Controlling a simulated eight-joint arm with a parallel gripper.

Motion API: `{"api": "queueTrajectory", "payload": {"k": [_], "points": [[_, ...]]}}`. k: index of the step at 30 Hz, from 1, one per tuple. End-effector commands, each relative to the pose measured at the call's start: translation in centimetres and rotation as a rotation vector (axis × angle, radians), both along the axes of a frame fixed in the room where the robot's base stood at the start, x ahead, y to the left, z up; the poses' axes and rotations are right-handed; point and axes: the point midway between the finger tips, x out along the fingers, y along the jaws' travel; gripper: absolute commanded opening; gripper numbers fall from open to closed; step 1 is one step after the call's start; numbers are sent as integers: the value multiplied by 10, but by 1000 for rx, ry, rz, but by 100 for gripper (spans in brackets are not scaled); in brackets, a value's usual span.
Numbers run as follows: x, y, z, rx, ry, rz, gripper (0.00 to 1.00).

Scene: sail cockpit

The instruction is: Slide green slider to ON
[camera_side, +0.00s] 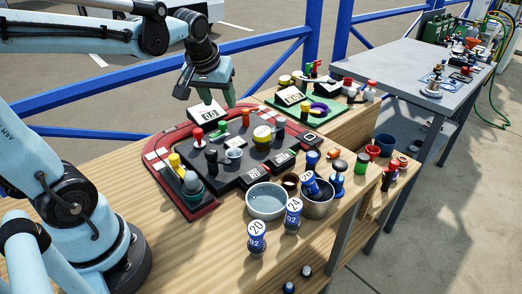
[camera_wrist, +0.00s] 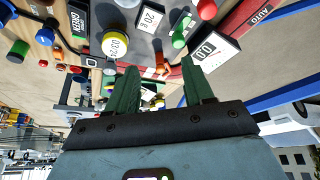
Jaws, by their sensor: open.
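The green slider (camera_side: 222,127) stands on the dark control panel (camera_side: 215,170), between a red knob (camera_side: 197,134) and an orange one (camera_side: 246,118). It also shows in the wrist view as a green knob (camera_wrist: 180,36) near the top. Its ON mark cannot be read. My gripper (camera_side: 217,101) hangs above the far edge of the panel, with its green fingers open and empty. In the wrist view my gripper (camera_wrist: 158,66) points toward the panel, and the green slider lies beyond the fingertips. The fingers are apart from the slider.
A white display (camera_side: 208,112) stands behind the slider, close below my fingers. A yellow-topped cylinder (camera_side: 262,133) is to the right. A second green board (camera_side: 305,105) lies farther right. Metal bowls (camera_side: 267,200) and numbered blue-white cylinders (camera_side: 257,236) stand at the front.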

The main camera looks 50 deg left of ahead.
Motion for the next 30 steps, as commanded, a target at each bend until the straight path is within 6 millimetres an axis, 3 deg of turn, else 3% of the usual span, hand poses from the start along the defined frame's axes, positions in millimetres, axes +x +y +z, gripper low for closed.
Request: {"api": "queueTrajectory", "payload": {"k": [3,6,13,30], "points": [[9,24,0,-7,25,110,52],[12,33,-1,-11,35,160,52],[16,40,-12,-11,40,178,52],[39,62,-90,-11,39,175,52]]}}
